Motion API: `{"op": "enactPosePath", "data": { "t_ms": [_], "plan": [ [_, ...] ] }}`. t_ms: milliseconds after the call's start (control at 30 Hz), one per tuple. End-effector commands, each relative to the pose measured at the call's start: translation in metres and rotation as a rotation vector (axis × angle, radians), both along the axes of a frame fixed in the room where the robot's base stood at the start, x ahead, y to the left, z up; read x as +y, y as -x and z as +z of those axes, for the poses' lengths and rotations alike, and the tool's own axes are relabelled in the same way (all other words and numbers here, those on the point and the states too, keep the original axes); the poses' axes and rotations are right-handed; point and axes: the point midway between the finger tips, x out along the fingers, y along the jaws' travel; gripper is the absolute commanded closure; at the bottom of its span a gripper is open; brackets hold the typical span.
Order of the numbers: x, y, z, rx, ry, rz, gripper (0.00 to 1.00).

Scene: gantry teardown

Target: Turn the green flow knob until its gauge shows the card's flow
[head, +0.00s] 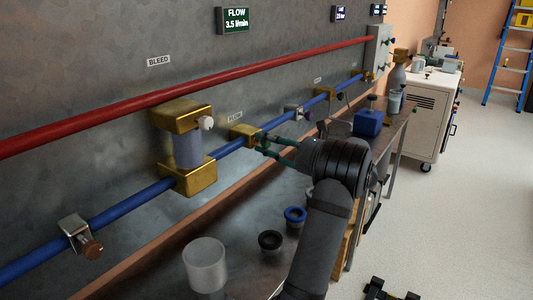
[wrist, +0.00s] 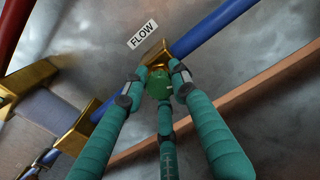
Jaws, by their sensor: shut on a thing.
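The green flow knob (wrist: 158,82) sits on a brass valve body on the blue pipe, below a FLOW label (wrist: 142,35) in the wrist view. My gripper (wrist: 156,86) is shut on it, with teal fingers on the left, right and below. In the head view my gripper (head: 266,145) reaches the brass flow valve (head: 243,133) from the right, and its fingers largely hide the knob. The flow gauge (head: 234,20) on the wall reads FLOW 3.5 l/min. I cannot make out a card with a flow value.
A red pipe (head: 210,91) runs above the blue pipe (head: 130,205). A brass-capped sight glass (head: 187,150) stands left of the valve.

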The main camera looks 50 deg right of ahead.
Motion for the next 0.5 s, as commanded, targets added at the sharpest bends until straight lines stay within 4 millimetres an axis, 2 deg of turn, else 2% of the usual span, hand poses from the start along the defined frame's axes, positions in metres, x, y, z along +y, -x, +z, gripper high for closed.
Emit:
{"op": "enactPosePath", "data": {
  "t_ms": [33,500],
  "plan": [
    [0.0,0.0002,-0.007,-0.001,0.048,0.0,0.99],
    [-0.0001,0.0001,-0.0062,-0.014,0.472,0.0,0.99]
  ]
}}
